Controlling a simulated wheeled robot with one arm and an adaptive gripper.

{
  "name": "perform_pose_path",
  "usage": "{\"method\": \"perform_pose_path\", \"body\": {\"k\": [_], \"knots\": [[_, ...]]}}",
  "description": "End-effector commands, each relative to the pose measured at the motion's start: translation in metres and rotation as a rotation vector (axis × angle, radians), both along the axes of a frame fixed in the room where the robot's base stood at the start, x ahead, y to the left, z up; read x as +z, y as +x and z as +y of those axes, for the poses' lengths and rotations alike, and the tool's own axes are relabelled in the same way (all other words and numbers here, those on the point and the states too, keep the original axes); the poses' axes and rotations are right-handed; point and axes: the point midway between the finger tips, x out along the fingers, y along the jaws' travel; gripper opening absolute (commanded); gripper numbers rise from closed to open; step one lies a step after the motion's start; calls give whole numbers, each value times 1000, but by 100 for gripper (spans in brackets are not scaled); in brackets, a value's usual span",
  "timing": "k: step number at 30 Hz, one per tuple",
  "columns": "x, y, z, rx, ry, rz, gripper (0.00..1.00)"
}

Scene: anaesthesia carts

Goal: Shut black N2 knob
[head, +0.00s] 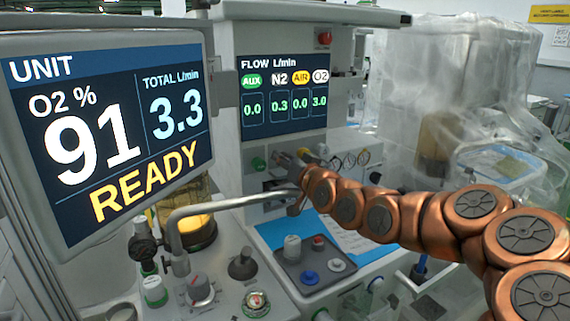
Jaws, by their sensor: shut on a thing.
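My copper-jointed arm reaches in from the right to the row of flow knobs below the flow screen (284,90). My gripper (284,161) is shut at the second place in the row, just right of the green knob (258,164), where the black N2 knob sits. The gripper covers most of that knob, and its turn cannot be seen. The flow screen reads AUX 0.0, N2 0.3, AIR 0.0 and O2 3.0.
A large monitor (105,130) at the left reads O2 91%, total 3.3. A bent metal tube (230,203) passes just below my gripper. A grey tray (312,268) with small knobs stands in front. A plastic-draped unit (450,90) stands behind my arm.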

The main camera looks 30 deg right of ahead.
Motion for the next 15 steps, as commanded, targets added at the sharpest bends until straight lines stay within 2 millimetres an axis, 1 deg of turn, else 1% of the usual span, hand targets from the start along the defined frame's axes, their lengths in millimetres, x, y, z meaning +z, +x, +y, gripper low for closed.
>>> {"method": "perform_pose_path", "body": {"k": [6, 15], "knots": [[-1, 0, 0, 0, 66, -7, 0], [0, 0, 0, 0, 86, -6, 0]]}}
